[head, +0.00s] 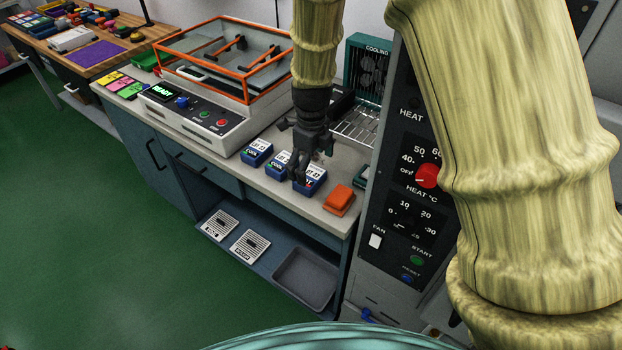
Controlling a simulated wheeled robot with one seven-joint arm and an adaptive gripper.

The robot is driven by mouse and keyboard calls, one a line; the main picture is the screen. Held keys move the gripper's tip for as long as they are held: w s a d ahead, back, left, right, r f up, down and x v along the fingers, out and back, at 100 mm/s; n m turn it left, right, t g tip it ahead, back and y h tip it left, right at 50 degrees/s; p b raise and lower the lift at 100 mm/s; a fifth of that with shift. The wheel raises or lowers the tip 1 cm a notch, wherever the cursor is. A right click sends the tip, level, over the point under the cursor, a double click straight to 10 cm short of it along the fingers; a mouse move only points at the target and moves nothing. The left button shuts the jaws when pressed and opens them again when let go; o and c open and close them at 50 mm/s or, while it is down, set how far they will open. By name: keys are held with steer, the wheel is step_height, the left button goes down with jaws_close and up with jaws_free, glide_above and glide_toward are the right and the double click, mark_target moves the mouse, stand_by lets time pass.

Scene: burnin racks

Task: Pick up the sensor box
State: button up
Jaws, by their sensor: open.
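Several small blue boxes with white printed labels stand in a row on the grey bench top (262,180). The left blue box (256,152) is clear of my gripper. The middle blue box (277,163) and the right blue box (314,180) are partly covered by my gripper. An orange box (339,200) lies to their right near the bench's front edge. I cannot read which one is the sensor box. My gripper (298,172) points down, open, with its fingers at the right blue box. I cannot tell whether they touch it.
A test machine (205,125) with an orange-framed cover stands left of the boxes. A heat cabinet (385,250) stands close on the right. A cooling unit (366,70) with a wire rack (355,125) is behind. The lower shelf holds two grey plates (249,245) and a tray (305,279).

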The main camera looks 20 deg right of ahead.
mark_target(310, 176)
steer(key=shift+g, duration=0.3)
steer(key=w+f, duration=0.2)
steer(key=f, duration=0.1)
steer(key=w+f+p, duration=0.1)
steer(key=shift+w+d+f, duration=0.1)
steer(key=shift+f, duration=0.25)
steer(key=shift+s+f, duration=0.7)
steer(key=shift+s, duration=0.05)
steer(key=shift+w+f, duration=0.5)
steer(key=shift+f, duration=0.2)
steer(key=shift+s+r, duration=0.25)
steer(key=shift+s, duration=0.05)
steer(key=shift+c, duration=1.2)
steer(key=c, duration=0.8)
